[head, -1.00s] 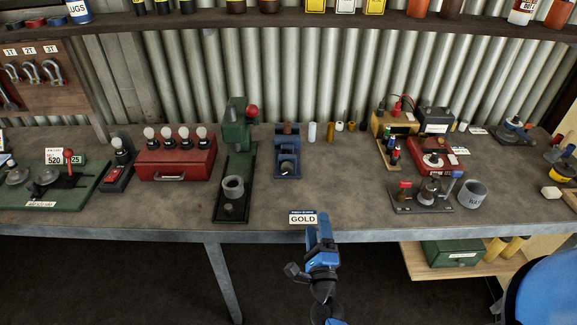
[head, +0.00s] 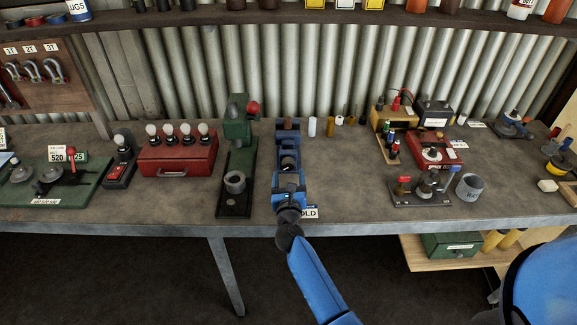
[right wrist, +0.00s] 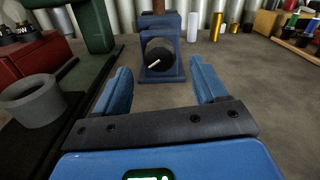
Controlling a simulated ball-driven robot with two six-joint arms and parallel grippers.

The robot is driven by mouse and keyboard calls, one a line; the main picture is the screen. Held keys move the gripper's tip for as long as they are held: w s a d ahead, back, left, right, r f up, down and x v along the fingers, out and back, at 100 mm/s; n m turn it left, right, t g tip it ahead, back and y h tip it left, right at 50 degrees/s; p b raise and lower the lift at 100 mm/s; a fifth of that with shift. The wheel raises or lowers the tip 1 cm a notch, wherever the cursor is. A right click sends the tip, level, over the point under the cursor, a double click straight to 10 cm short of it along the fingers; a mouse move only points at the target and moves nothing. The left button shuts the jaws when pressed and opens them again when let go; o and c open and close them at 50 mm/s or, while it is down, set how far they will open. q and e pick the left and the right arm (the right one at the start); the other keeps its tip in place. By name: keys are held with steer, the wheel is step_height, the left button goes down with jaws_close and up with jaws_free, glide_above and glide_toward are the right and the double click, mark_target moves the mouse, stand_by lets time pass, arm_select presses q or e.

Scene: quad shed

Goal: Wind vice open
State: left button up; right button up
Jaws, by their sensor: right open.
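The blue vice (head: 288,133) stands on the bench, right of the green press. In the right wrist view the vice (right wrist: 178,73) is straight ahead, with a round dark knob (right wrist: 160,57) on its front that bears a pale line. My right gripper (head: 289,178) is in front of the vice, over the bench. In the right wrist view its two blue fingers (right wrist: 160,82) are wide apart, with nothing between them, and the knob lies beyond the tips. In the head view my arm hides part of the vice's front. My left gripper is out of view.
The green press (head: 238,145) with a grey cup (head: 235,182) stands close on the left. The red box (head: 178,158) with lamps is farther left. Small cylinders (head: 330,127) stand behind right. The bench right of the vice is clear up to a tool stand (head: 420,198).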

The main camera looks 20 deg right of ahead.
mark_target(288, 167)
steer(key=shift+b+x, duration=0.3)
steer(key=shift+x, duration=2.5)
steer(key=shift+c, duration=0.5)
steer(key=c, duration=1)
